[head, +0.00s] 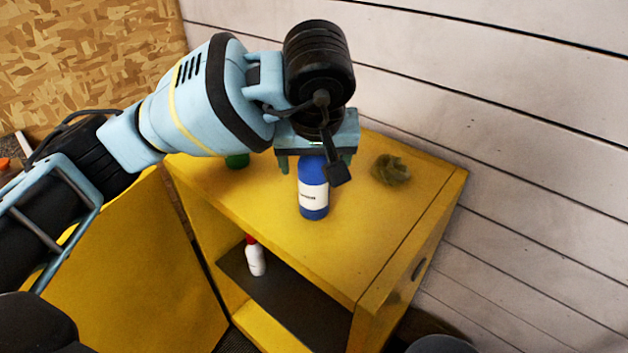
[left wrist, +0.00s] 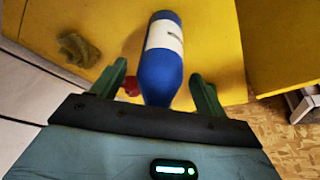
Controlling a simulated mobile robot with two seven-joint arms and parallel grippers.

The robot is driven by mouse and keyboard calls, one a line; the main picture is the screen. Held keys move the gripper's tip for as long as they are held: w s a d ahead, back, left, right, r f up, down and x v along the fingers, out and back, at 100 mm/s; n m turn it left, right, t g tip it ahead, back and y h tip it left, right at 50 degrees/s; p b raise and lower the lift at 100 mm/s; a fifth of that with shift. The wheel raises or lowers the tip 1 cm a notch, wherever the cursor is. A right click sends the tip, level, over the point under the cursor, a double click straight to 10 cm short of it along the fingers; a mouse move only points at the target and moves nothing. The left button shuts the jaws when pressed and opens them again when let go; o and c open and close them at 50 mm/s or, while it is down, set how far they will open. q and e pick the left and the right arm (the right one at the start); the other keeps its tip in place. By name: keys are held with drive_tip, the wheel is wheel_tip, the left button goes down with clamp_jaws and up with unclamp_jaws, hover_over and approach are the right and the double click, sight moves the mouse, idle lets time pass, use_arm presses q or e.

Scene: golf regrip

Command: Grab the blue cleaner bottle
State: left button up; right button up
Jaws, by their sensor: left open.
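The blue cleaner bottle (head: 313,187) with a white label stands upright on top of the yellow cabinet. In the left wrist view the bottle (left wrist: 162,62) lies between the two green fingers. My left gripper (head: 316,165) is open at the bottle's upper part, with one finger on each side and gaps showing in the left wrist view (left wrist: 157,88). The bottle's top is hidden behind the gripper in the head view. My right gripper is not in view.
The yellow cabinet top (head: 370,225) also holds a crumpled olive cloth (head: 390,169) to the right and a green item (head: 237,160) to the left. A white bottle with a red cap (head: 255,257) stands on the shelf below. A plank wall (head: 520,130) is behind.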

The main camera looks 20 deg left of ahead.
use_arm(q)
drive_tip(key=c, duration=1.1)
drive_tip(key=shift+r, duration=0.15)
drive_tip(key=shift+r, duration=0.6)
wheel_tip(320, 180, up, 2)
drive_tip(key=shift+r, duration=0.15)
drive_tip(key=s+r, duration=0.1)
drive_tip(key=s, duration=1.5)
drive_tip(key=shift+a, duration=0.35)
